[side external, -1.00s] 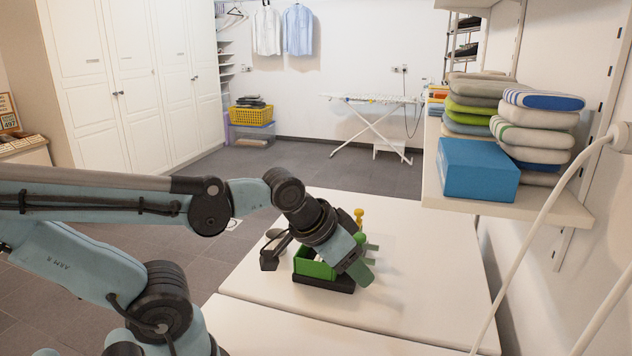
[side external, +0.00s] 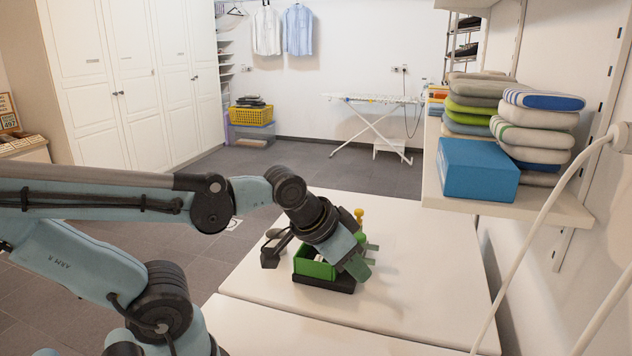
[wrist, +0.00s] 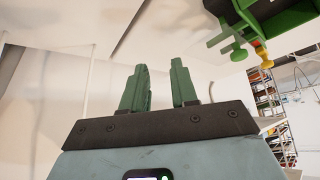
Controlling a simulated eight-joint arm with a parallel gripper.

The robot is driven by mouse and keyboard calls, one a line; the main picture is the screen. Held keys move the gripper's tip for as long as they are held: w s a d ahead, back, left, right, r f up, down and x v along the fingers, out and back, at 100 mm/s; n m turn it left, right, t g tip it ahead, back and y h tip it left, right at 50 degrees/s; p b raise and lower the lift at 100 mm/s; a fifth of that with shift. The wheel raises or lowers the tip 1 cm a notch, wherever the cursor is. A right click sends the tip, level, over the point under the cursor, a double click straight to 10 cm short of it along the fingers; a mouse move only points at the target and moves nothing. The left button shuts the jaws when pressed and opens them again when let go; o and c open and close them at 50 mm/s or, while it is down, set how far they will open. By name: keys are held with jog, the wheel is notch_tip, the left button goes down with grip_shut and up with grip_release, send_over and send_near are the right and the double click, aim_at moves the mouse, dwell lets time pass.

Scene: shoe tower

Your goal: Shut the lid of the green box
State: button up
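The green box (side external: 312,267) sits on a dark base on the white table in the side external view, partly hidden behind my wrist. Green parts with a knob (wrist: 238,52) show at the top right of the wrist view. Short green pieces (side external: 372,247) stick out to the right of my gripper in the side view. I cannot make out the lid's position. My gripper (wrist: 160,64) has two green fingers, apart with nothing between them. In the side view my gripper (side external: 359,270) points down and right, in front of the box's right side; contact cannot be told.
A yellow peg-like piece (side external: 358,215) stands behind my gripper. The white table (side external: 420,290) is clear to the right and front. A shelf (side external: 545,207) with a blue box (side external: 479,168) and folded textiles stands at the right.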

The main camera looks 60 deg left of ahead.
jog(key=w+a+r+m, duration=0.1)
jog(key=w, duration=0.1)
jog(key=w+a+r+m+g, duration=0.1)
jog(key=w+a+r, duration=0.1)
jog(key=w+a+r+g, duration=0.1)
jog(key=w+r, duration=0.1)
jog(key=shift+w+a+m+h, duration=0.3)
jog(key=shift+a+m, duration=0.05)
jog(key=shift+m, duration=0.05)
grip_shut()
jog(key=r+m+g+h, duration=0.1)
jog(key=m+g+h, duration=0.1)
jog(key=m, duration=0.2)
send_over(368, 247)
jog(key=x, duration=0.9)
jog(key=shift+w+d+f, duration=0.15)
jog(key=shift+w, duration=0.25)
jog(key=shift+s+a+f, duration=0.2)
jog(key=shift+s+a, duration=0.1)
jog(key=shift+s, duration=0.15)
jog(key=shift+s+a+f, duration=0.15)
jog(key=shift+s+a, duration=0.15)
jog(key=shift+s, duration=0.15)
jog(key=shift+s+a+f, duration=0.15)
jog(key=shift+s+a, duration=0.35)
jog(key=shift+s, duration=0.2)
